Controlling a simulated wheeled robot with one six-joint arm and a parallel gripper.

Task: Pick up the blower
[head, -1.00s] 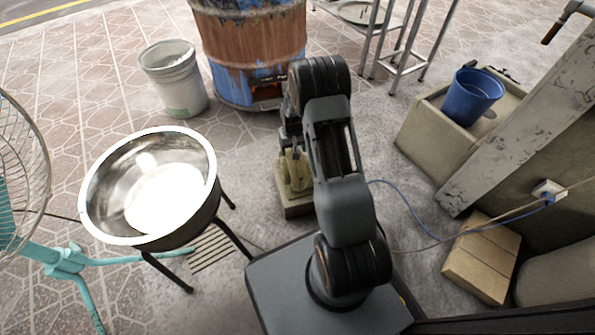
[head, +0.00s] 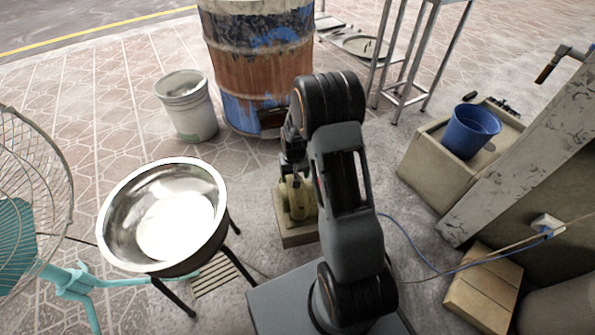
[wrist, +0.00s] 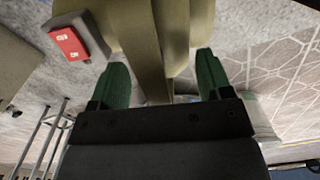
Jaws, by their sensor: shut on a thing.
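The blower (head: 299,203) is an olive-yellow machine standing upright on a low block (head: 297,236), in the middle of the head view, left of my arm. My gripper (head: 296,181) reaches down onto its top. In the wrist view my gripper (wrist: 163,82) has its green fingertips on either side of the blower's olive body (wrist: 150,25), shut on it. A red switch (wrist: 68,43) shows at the upper left there. The arm hides part of the blower in the head view, and I cannot tell whether it is clear of the block.
A steel bowl (head: 118,222) on a dark stand is at left, beside a teal fan (head: 75,283). A bucket (head: 188,110) and rusty barrel (head: 262,70) stand behind. At right are a blue bucket (head: 470,130) on a box and a cable (head: 408,238). Paving at back left is open.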

